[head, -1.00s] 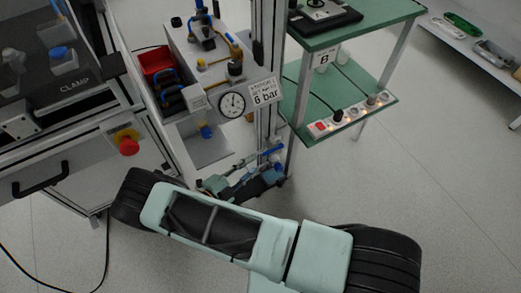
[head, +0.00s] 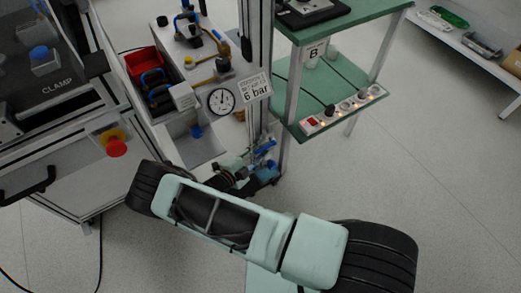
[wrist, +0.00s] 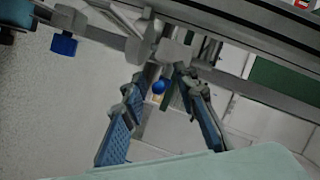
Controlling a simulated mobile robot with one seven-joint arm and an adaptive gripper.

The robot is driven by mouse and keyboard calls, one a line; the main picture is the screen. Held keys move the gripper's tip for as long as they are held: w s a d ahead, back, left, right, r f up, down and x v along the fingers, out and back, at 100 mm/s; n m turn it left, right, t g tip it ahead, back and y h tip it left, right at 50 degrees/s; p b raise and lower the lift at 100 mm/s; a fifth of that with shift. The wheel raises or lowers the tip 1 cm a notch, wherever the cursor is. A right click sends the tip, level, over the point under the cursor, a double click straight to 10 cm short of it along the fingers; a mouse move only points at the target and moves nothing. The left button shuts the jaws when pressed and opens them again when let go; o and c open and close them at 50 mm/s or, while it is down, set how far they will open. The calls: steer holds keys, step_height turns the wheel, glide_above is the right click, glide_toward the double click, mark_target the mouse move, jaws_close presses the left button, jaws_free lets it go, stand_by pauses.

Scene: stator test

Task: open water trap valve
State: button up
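A small blue ball-shaped knob (wrist: 158,87) hangs below a grey fitting on a pipe in the wrist view. My gripper (wrist: 158,79) is open, with its two blue-padded fingers on either side of that knob. The knob appears between the fingertips with gaps at both sides; its depth relative to them is hard to judge. A second blue knob (wrist: 64,45) sits on the pipe farther left. In the head view, blue valve parts (head: 265,147) show low by the metal post, close to my gripper. I cannot tell for sure which part is the water trap valve.
A metal post (head: 257,50) stands beside the pneumatic panel with a pressure gauge (head: 222,101) and a "6 bar" sign (head: 256,88). A green shelf (head: 350,105) with a power strip is to the right. A red emergency button (head: 115,146) is at left. Floor at right is clear.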

steer(key=shift+c, duration=0.3)
jaws_close()
steer(key=shift+r+p, duration=0.4)
steer(key=shift+p, duration=0.3)
steer(key=shift+r+g+y+p, duration=0.1)
steer(key=shift+g+y+p, duration=0.4)
steer(key=shift+p, duration=0.3)
steer(key=shift+o, duration=0.3)
jaws_free()
